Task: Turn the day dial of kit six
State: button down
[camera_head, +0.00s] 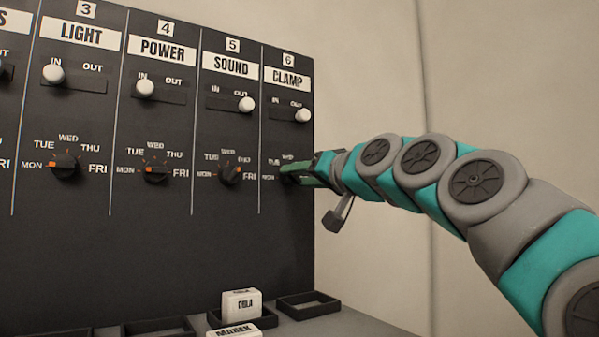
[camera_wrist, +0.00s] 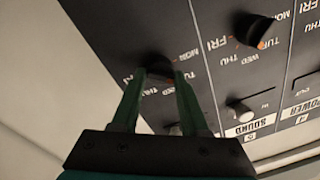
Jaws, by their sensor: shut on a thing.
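Kit six is the rightmost column of the black panel, under the CLAMP label (camera_head: 287,78). Its day dial is a dark round knob, mostly hidden behind my gripper in the head view. In the wrist view the day dial (camera_wrist: 156,62) sits between my fingertips. My gripper (camera_head: 290,172) is shut on this dial, one finger on each side; it also shows in the wrist view (camera_wrist: 161,78). I cannot tell which day its pointer faces. The white slider knob (camera_head: 303,115) of kit six is at OUT.
The kit four dial (camera_head: 156,170) and kit three dial (camera_head: 65,165) point toward MON. Below, a white block (camera_head: 241,303) stands near an empty black tray (camera_head: 308,305).

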jog(key=shift+f+m, duration=0.1)
jog(key=shift+m, duration=0.4)
jog(key=shift+c, duration=2.2)
grip_release()
jog(key=shift+d, duration=0.1)
jog(key=v, duration=0.7)
jog(key=shift+s+b, duration=0.3)
jog(key=shift+b, duration=0.15)
jog(key=shift+d, duration=0.15)
